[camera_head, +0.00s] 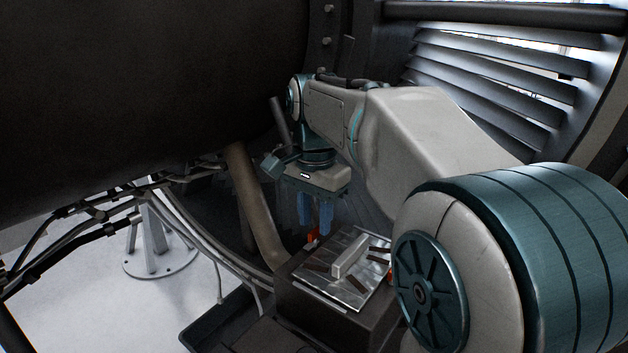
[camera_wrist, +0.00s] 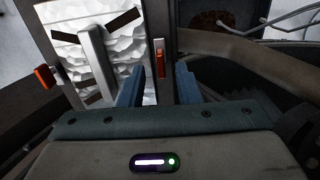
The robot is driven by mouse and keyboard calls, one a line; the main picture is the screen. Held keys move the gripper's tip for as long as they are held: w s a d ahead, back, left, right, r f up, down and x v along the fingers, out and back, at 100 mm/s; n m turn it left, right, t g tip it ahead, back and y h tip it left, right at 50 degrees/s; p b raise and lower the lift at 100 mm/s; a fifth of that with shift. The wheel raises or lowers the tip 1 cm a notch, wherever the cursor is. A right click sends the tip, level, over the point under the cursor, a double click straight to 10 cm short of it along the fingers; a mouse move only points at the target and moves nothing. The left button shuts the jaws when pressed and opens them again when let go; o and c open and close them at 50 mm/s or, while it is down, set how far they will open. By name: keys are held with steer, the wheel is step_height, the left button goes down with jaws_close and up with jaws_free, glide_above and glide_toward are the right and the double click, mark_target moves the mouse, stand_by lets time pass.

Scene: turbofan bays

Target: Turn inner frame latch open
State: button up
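A frame holds a shiny crinkled metal plate (camera_head: 340,285) on top of a dark box. In the wrist view an orange latch (camera_wrist: 160,62) is set upright in a light slot on the frame edge beside the plate. It shows small in the head view (camera_head: 312,235), just below my fingers. A second orange latch (camera_wrist: 44,76) sits on the opposite side of the plate. My gripper (camera_wrist: 160,74) is open, with two blue fingers either side of the nearer latch in the picture. I cannot tell whether the fingers touch it. My gripper (camera_head: 315,218) points down in the head view.
A pale bar handle (camera_wrist: 97,60) stands on the plate among dark strips. A thick brown pipe (camera_head: 254,205) runs close to the left of the gripper. Cables and a large dark engine casing (camera_head: 140,90) lie at left and above.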

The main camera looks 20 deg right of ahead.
mark_target(315, 230)
step_height(315, 230, up, 12)
stand_by(0.4)
stand_by(0.3)
